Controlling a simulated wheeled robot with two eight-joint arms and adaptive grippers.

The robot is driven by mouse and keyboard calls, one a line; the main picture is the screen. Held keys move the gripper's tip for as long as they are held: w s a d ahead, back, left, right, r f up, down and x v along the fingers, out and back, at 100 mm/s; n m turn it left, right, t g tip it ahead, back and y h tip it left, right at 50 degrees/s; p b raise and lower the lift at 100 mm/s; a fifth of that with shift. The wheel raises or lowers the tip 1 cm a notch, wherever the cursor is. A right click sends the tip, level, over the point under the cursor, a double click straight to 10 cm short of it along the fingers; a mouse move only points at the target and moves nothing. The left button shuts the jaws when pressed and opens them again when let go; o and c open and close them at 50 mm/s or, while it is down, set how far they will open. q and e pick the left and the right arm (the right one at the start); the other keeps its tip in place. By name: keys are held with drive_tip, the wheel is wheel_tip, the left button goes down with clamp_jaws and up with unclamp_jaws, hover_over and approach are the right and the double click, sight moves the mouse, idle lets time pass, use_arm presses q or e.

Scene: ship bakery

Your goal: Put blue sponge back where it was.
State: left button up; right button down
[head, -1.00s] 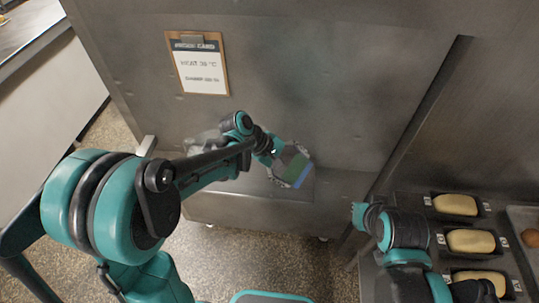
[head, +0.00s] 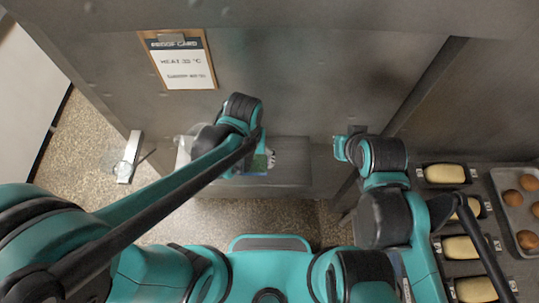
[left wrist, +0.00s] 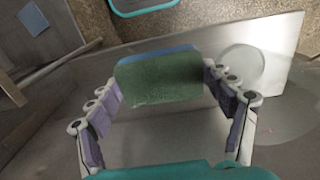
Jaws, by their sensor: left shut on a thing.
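The sponge is a block with a green face and a blue edge. In the left wrist view the sponge (left wrist: 160,80) sits between the two fingers of my left gripper (left wrist: 164,84), which is shut on it. There my left gripper (head: 266,160) is over the low steel ledge (head: 290,172) at the foot of the steel cabinet. My right gripper (head: 343,148) is by the cabinet's right side; its fingers are not clear.
A clear, round-looking item (head: 188,140) is left of my left wrist. A proof card clipboard (head: 180,60) hangs on the cabinet. Loaf tins (head: 447,174) and a tray of buns (head: 497,200) are at right. Speckled floor shows at left.

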use_arm(q)
drive_tip(key=w+d+f, duration=0.2)
drive_tip(key=w, duration=0.1)
drive_tip(key=w+d+f+b, duration=0.1)
drive_tip(key=w+d+f, duration=0.2)
drive_tip(key=shift+w+d, duration=0.15)
drive_tip(key=shift+d, duration=0.05)
drive_tip(key=shift+w+d+f, duration=0.1)
drive_tip(key=shift+d+f, duration=0.05)
drive_tip(key=shift+f, duration=0.1)
wheel_tip(320, 180, down, 4)
drive_tip(key=shift+r+b, duration=0.1)
drive_tip(key=shift+b, duration=0.6)
drive_tip(key=o, duration=1)
